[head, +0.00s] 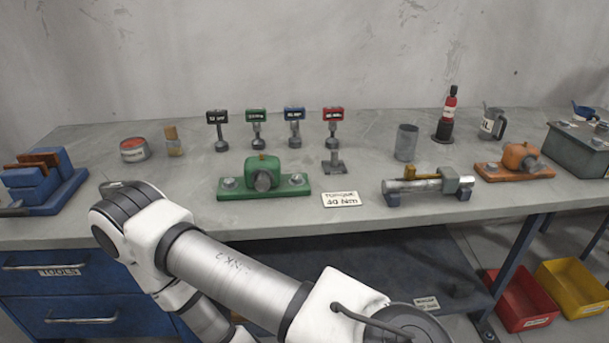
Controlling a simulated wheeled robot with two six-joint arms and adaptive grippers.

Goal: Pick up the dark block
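A small dark piece (112,187) shows on the bench behind the upper edge of my white and silver arm, which hides part of it. I cannot tell for sure whether it is the dark block. A grey block-like piece (334,164) stands below the red-topped gauge, right of the green fixture. A gauge with a black head (217,117) stands at the back, left of similar green, blue and red ones. My arm crosses the lower left and middle, in front of the bench. Neither gripper can be made out in the head view.
The grey workbench (400,222) carries a green fixture (262,180), a torque card (341,199), a metal cylinder clamp (427,186), an orange fixture (515,163) and a blue rack (45,185). Red (520,300) and yellow (572,288) bins stand below right.

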